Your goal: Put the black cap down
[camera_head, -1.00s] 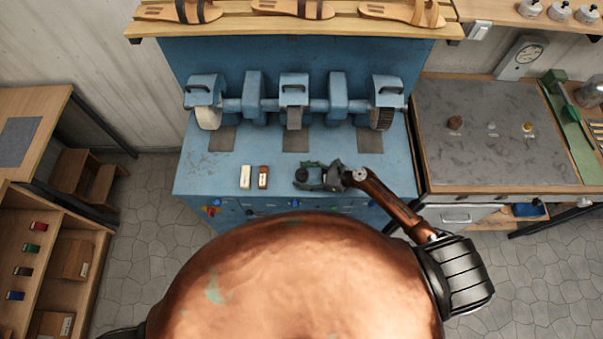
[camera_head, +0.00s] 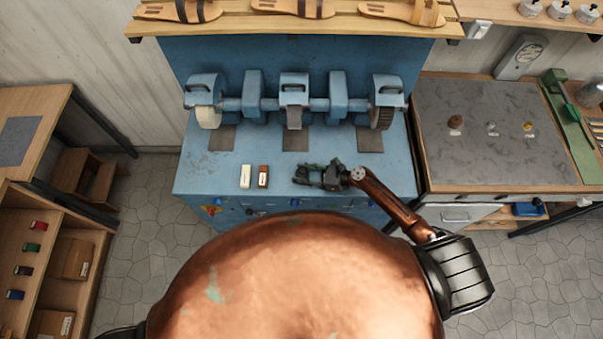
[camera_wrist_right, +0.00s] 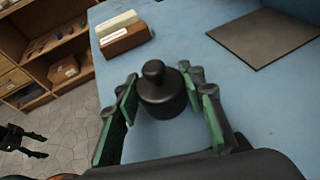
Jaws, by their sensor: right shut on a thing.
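The black cap (camera_wrist_right: 162,95), round with a knob on top, sits upright between the green-padded fingers of my right gripper (camera_wrist_right: 163,97) in the right wrist view. The right gripper is shut on it from both sides. In the head view my right gripper (camera_head: 305,177) is over the front of the blue bench (camera_head: 210,160), right of the two small blocks. The cap is hard to tell from the dark fingers there. I cannot tell whether its base touches the bench. My left gripper (camera_wrist_right: 42,146) shows at the lower left of the wrist view, fingers apart and empty.
A white block (camera_head: 245,176) and a brown block (camera_head: 263,176) lie side by side left of the gripper. Grinding wheels stand at the back of the bench, with dark pads (camera_head: 296,139) before them. Bare bench lies between the pads and the gripper.

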